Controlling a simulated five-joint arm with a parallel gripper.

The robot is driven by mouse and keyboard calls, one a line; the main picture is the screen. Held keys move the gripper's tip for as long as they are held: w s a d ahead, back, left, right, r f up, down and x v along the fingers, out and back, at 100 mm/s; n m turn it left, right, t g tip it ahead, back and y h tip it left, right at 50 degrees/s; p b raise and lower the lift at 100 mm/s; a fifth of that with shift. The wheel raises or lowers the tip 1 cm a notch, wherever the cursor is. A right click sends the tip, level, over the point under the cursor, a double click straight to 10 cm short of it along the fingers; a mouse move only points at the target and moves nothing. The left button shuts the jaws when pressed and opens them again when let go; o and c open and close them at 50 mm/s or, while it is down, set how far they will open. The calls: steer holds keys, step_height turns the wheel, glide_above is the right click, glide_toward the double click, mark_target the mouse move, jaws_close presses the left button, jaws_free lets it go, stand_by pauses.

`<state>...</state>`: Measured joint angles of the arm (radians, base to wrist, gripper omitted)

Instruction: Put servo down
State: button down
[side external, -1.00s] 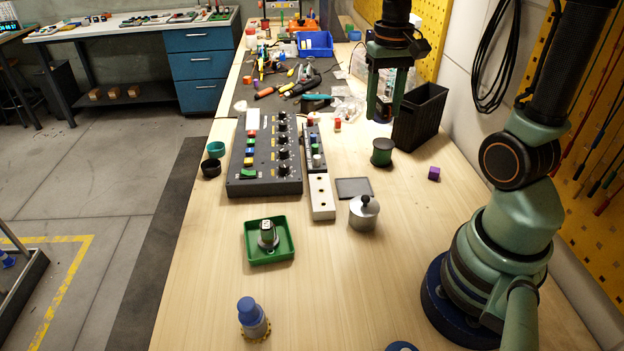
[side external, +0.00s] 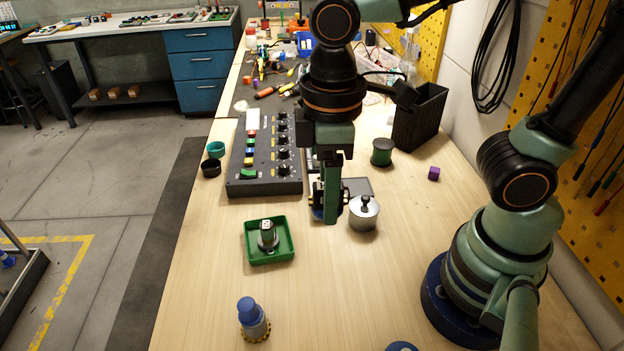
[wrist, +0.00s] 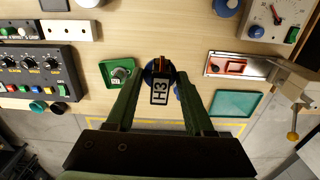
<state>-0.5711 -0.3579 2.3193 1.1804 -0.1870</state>
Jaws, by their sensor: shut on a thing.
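My gripper (side external: 328,212) is shut on the servo (wrist: 160,90), a dark piece with a white "H3" label between the fingers in the wrist view. A blue round shape shows around it there. In the side view the servo is mostly hidden by the fingers, with a bit of blue showing at their left. The fingers point down, close to the table top, left of the metal cylinder with a knob (side external: 363,215) and right of the green tray (side external: 285,255). I cannot tell whether the servo touches the table.
A grey peg part (side external: 267,238) stands in the tray. A black control panel (side external: 262,185) lies behind it. A blue-topped part (side external: 252,318) stands nearer the camera. A green spool (side external: 382,152) and black bin (side external: 420,115) stand behind right. The front middle of the table is clear.

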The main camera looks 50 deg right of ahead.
mark_target(324, 292)
steer(key=shift+s+a+f, duration=0.15)
steer(key=shift+a+f, duration=0.05)
steer(key=shift+f, duration=0.05)
step_height(324, 292, down, 20)
steer(key=shift+r, duration=0.2)
stand_by(0.4)
steer(key=shift+c, duration=1.4)
jaws_free()
steer(key=shift+f, duration=0.1)
step_height(324, 292, up, 12)
steer(key=w+d+r+m+t, duration=0.2)
steer(key=w+d+r+m, duration=0.1)
steer(key=d+r, duration=0.3)
steer(key=w+d+r+m+t, duration=0.3)
steer(key=w+d+r+m, duration=0.1)
steer(key=d, duration=0.4)
step_height(324, 292, up, 3)
steer(key=shift+d+f+m+t, duration=0.2)
steer(key=shift+d+m+t, duration=0.1)
steer(key=shift+m, duration=0.5)
